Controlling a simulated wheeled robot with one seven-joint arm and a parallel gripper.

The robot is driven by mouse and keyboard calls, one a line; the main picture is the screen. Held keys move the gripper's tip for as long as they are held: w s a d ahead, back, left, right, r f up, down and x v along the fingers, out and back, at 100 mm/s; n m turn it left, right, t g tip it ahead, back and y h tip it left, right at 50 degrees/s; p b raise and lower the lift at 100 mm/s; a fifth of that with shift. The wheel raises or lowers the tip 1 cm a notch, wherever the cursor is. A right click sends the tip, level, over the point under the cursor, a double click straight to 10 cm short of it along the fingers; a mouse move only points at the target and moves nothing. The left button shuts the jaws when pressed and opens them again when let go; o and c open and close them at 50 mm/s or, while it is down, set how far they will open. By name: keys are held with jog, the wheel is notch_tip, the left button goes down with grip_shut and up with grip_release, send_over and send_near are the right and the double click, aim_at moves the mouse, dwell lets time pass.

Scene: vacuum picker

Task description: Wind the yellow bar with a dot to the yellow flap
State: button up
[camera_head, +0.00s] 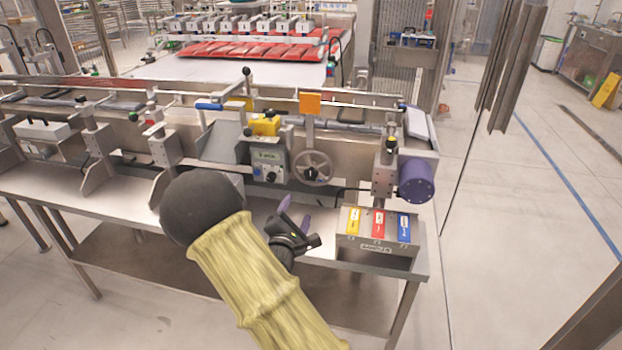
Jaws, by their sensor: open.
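A yellow block (265,125) with a small dark mark sits on the machine's front rail, above a grey control box. I take it as the yellow bar with a dot, though the dot is too small to be sure. An orange-yellow flap (310,103) stands upright to its right, with a gap between them. A round grey handwheel (312,168) is on the machine's front, below the flap. My gripper (297,208) is open and empty in front of the machine, below and slightly left of the handwheel. Its purple fingers are apart and point up toward the machine.
The grey control box (268,162) has a dial and buttons. A purple motor (415,181) is at the right end. A box with yellow, red and blue labelled switches (376,240) stands on the steel table's front right. A blue-handled lever (209,106) is left of the yellow block.

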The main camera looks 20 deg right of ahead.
aim_at(311, 176)
jog(key=shift+w, duration=0.1)
jog(key=b+x, duration=0.1)
jog(key=x, duration=1.6)
jog(key=shift+w+d, duration=0.1)
jog(key=shift+d, duration=0.05)
jog(key=shift+c, duration=0.2)
jog(key=c, duration=0.9)
